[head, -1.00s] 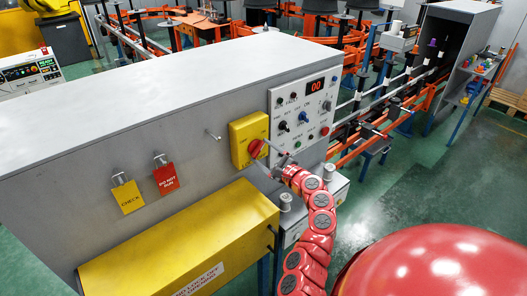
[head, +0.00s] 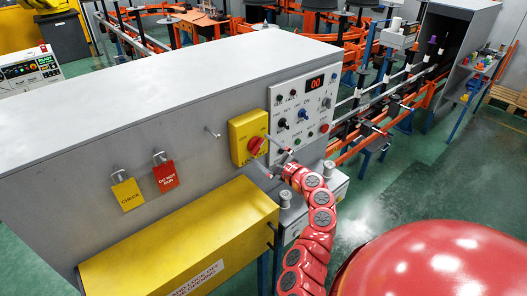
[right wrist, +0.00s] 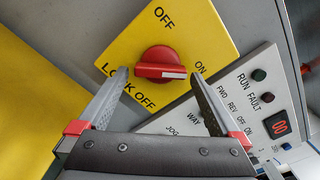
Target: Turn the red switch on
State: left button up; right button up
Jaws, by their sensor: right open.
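The red switch (head: 256,146) is a rotary knob on a yellow plate (head: 239,141) on the front of the grey cabinet. In the right wrist view the red knob (right wrist: 160,62) lies across the picture, its white mark towards the right, on the ON label's side; OFF is above and LOCK OFF is below left. My right gripper (head: 274,158) is just in front of the knob. Its fingers (right wrist: 160,76) are spread either side of the knob, with gaps between, and hold nothing. My left gripper is out of view.
A white control panel (head: 304,112) with buttons and a red 00 display is right of the yellow plate. A yellow box (head: 185,240) juts out below. A yellow CHECK tag (head: 127,194) and a red DO NOT RUN tag (head: 166,177) hang at left.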

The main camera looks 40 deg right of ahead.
jog(key=s+d+b, duration=0.1)
jog(key=s+b, duration=0.5)
jog(key=s, duration=1.1)
jog(key=shift+d+b, duration=0.2)
jog(key=shift+b, duration=0.1)
jog(key=shift+s, duration=0.1)
